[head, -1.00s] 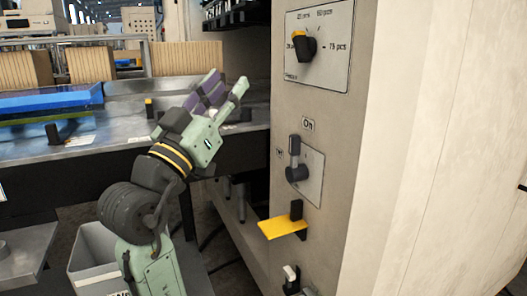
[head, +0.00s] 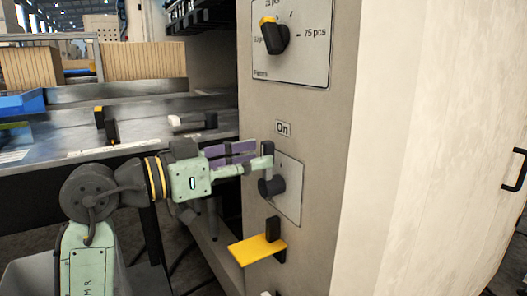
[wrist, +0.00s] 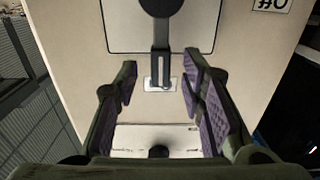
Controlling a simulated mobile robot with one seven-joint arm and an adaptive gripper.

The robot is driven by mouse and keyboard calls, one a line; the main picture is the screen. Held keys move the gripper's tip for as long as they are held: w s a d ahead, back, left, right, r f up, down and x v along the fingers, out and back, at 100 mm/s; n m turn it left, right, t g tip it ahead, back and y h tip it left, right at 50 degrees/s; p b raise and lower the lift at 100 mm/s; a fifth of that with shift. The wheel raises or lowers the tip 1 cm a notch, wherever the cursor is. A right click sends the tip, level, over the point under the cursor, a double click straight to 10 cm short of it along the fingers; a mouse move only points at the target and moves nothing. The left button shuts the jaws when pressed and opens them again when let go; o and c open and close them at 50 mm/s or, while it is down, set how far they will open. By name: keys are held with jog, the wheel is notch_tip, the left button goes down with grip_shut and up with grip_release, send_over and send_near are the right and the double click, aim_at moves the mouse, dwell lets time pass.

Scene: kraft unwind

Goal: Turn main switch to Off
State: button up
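The main switch has a dark round hub (head: 271,187) and a grey handle (head: 267,149) pointing up towards the "On" label (head: 283,128). In the wrist view, which looks upside down, the handle (wrist: 161,68) points down to a small white label (wrist: 161,85). A partly cut label (wrist: 272,4) at the top right seems to read "Off" inverted. My gripper (head: 257,160) is at the switch, reaching in from the left. In the wrist view it is open, one purple-padded finger on each side of the handle, with visible gaps.
A selector knob with a yellow tip (head: 273,36) is above the switch. A yellow flap (head: 257,249) sticks out below it. A black door handle (head: 516,169) is at the far right. A metal table (head: 170,127) stands left of the cabinet.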

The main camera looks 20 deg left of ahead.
jog(key=shift+x, duration=1.55)
jog(key=shift+c, duration=0.2)
grip_shut()
